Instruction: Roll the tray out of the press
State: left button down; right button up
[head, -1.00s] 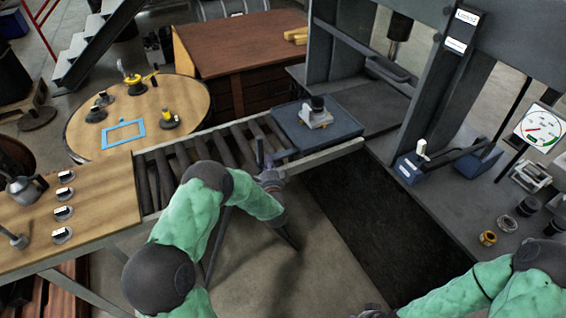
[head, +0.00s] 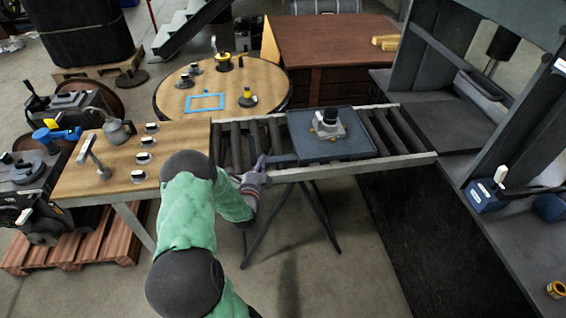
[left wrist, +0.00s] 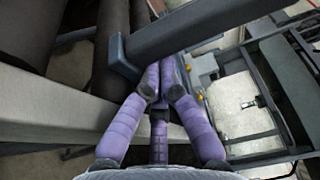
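The blue-grey tray (head: 305,146) lies on the rollers, with a grey metal part with a black top (head: 327,124) standing on it. A bar handle (head: 282,159) reaches left from the tray; it also shows in the left wrist view (left wrist: 180,35). My left gripper (head: 256,172) is at the handle's left end. In the left wrist view its purple fingers (left wrist: 164,78) draw together at the bar, with their tips partly hidden behind it. The press (head: 440,85) stands to the right, and the tray is clear of its frame. My right gripper is out of view.
The roller track (head: 410,157) has bare rollers on both sides of the tray. A wooden table (head: 110,170) with several small parts and a kettle adjoins its left end. A round table (head: 215,95) and a brown cabinet (head: 330,45) stand behind. A black mat (head: 430,240) lies in front.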

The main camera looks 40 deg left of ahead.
aim_at(234, 166)
pick_arm(q)
jog(key=s+a, duration=0.2)
jog(key=s+a+b, duration=0.1)
jog(key=s+a, duration=0.1)
jog(key=s, duration=0.1)
jog(key=s+a+b, duration=0.1)
jog(key=s, duration=0.1)
jog(key=shift+s+a, duration=0.15)
jog(key=shift+a, duration=0.25)
jog(key=shift+s+a, duration=0.25)
jog(key=shift+s, duration=0.1)
jog(key=v, duration=1.2)
jog(key=shift+d+f, duration=0.1)
